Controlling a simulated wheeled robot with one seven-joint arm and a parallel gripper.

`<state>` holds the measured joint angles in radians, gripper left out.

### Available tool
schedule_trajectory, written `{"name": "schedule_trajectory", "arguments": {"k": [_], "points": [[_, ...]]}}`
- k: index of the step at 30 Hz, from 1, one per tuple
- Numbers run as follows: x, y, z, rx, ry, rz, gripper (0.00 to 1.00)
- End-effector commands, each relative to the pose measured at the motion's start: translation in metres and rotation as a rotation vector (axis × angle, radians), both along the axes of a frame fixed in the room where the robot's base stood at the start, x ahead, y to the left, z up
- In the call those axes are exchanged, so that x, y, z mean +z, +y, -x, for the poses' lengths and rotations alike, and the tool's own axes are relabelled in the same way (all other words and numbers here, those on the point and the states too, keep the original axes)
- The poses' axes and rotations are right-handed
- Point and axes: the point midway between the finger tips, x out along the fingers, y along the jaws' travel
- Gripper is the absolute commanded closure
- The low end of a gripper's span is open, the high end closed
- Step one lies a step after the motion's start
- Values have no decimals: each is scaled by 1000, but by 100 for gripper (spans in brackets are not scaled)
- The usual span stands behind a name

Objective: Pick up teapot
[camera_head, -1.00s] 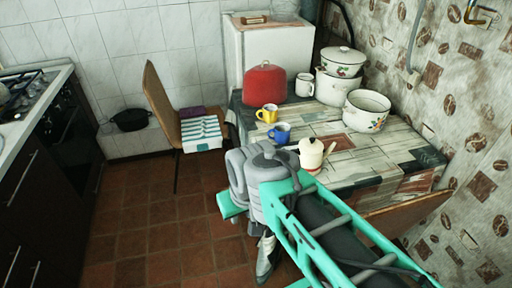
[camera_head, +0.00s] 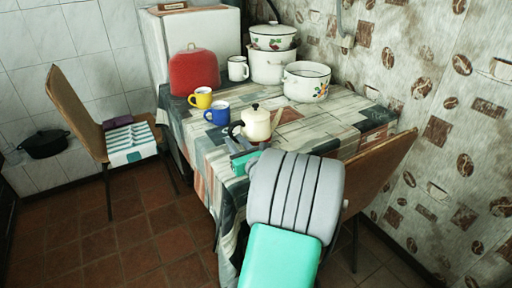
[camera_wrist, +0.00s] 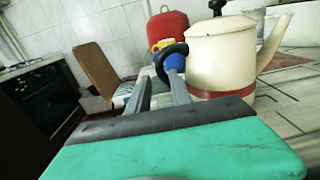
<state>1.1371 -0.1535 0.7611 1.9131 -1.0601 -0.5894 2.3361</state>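The cream teapot (camera_head: 256,124) with a black knob and a reddish band at its base stands upright on the table (camera_head: 300,143), near its front edge. In the wrist view the teapot (camera_wrist: 220,58) is just ahead and to the right, with its spout to the right and its dark handle to the left. My gripper (camera_wrist: 158,84) is open, its grey fingers apart and pointing toward the handle. The right finger overlaps the handle in view; I cannot tell whether they touch. In the head view my arm hides much of the gripper.
A blue mug (camera_head: 217,114) and a yellow mug (camera_head: 201,98) stand left of the teapot. Behind are a red bread box (camera_head: 194,74), a white mug (camera_head: 238,69) and enamel pots (camera_head: 306,82). Chairs stand left (camera_head: 78,108) and right (camera_head: 382,168).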

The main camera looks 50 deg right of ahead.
Motion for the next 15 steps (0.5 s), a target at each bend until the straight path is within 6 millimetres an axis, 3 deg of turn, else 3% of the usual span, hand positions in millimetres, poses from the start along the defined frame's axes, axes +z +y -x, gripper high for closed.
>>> {"name": "schedule_trajectory", "arguments": {"k": [5, 15], "points": [[3, -6, -7, -8, -16, -17, 74], [1, -23, -60, -6, -13, -14, 74]]}}
